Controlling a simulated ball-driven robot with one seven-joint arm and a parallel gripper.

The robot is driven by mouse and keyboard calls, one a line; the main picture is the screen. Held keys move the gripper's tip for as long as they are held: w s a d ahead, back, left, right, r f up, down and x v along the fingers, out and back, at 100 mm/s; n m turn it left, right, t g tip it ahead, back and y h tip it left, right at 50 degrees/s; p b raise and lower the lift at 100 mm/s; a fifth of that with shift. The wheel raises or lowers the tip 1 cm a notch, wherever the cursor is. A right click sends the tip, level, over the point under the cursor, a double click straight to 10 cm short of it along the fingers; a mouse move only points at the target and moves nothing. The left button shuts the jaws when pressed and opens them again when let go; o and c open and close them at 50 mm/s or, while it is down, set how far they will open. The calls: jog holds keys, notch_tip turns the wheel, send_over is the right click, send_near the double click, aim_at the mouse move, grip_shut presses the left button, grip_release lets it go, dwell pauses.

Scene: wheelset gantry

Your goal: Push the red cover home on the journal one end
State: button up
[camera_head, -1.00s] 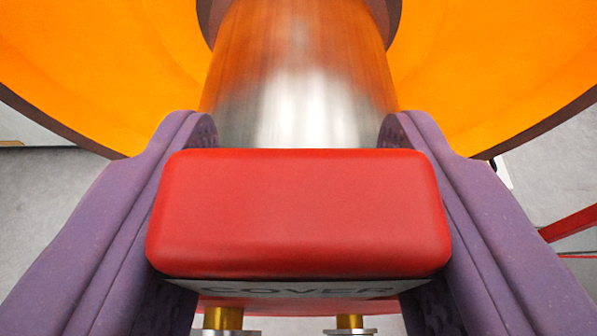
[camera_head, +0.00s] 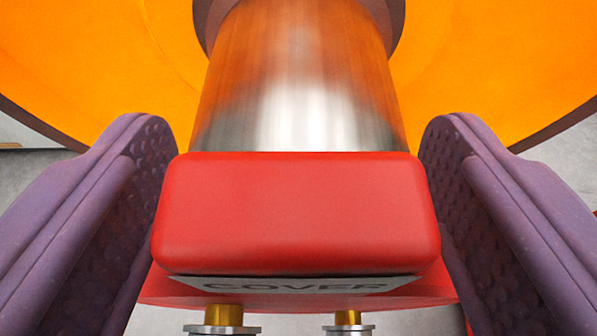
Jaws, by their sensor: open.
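The red cover (camera_head: 296,212) is a rounded red block in the middle of the view, with a grey label reading "COVER" (camera_head: 295,285) under its front edge. It sits at the near end of the shiny metal journal (camera_head: 305,90), which runs back to the orange wheel (camera_head: 90,60). How far the cover is on the journal is hidden behind the block. My gripper (camera_head: 296,180) is open, with one purple finger on each side of the cover. The textured inner pads show, and narrow gaps appear between the fingers and the block.
Two brass-coloured posts with silver flanges, a left one (camera_head: 223,315) and a right one (camera_head: 348,318), show below the cover. The orange wheel fills the background on both sides of the journal. Grey floor shows at the left and right edges.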

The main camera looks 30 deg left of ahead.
jog(key=p+v, duration=0.1)
jog(key=v, duration=0.2)
jog(key=p+v, duration=0.1)
jog(key=v, duration=0.2)
jog(key=shift+s+d+r, duration=0.1)
jog(key=shift+s+r, duration=0.1)
jog(key=shift+r, duration=0.15)
jog(key=shift+s+d, duration=0.25)
jog(key=shift+s, duration=0.2)
jog(key=shift+r, duration=0.15)
